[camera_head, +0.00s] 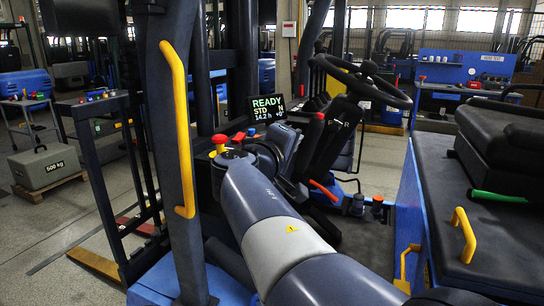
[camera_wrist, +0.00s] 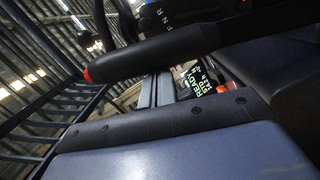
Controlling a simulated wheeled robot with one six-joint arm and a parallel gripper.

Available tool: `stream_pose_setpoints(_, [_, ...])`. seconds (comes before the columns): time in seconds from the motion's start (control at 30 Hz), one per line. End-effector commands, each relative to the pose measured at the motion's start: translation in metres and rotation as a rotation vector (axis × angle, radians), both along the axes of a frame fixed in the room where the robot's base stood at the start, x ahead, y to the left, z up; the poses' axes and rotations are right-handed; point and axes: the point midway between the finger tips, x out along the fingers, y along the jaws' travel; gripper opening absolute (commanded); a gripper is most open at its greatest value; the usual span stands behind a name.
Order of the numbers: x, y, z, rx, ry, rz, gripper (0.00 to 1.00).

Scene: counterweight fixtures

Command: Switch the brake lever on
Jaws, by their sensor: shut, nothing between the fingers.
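A black lever handle with a red tip, which looks like the brake lever (camera_head: 309,142), stands beside the driver's console, left of the steering wheel. In the wrist view the lever (camera_wrist: 180,48) crosses the upper part at a slant, close to the camera, its red end at the left. My arm reaches from the lower right of the head view to the console, its far end beside the lever. I cannot make out my gripper's fingers in either view. Whether they touch the lever is hidden.
A lit display reading READY (camera_head: 266,108) stands behind my arm. A yellow grab handle (camera_head: 178,125) on a dark post is at the left. The steering wheel (camera_head: 360,80) is right of the lever. The padded seat (camera_head: 490,220) fills the right. A red-orange lever (camera_head: 323,189) sits low.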

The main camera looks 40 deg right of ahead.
Motion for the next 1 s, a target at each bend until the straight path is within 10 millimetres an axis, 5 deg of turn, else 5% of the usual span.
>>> stream_pose_setpoints(0.43, [-0.053,-0.031,-0.023,0.14,-0.243,-0.002,0.0])
stream_pose_setpoints(1.0, [-0.067,-0.04,-0.031,0.189,-0.31,-0.008,0.0])
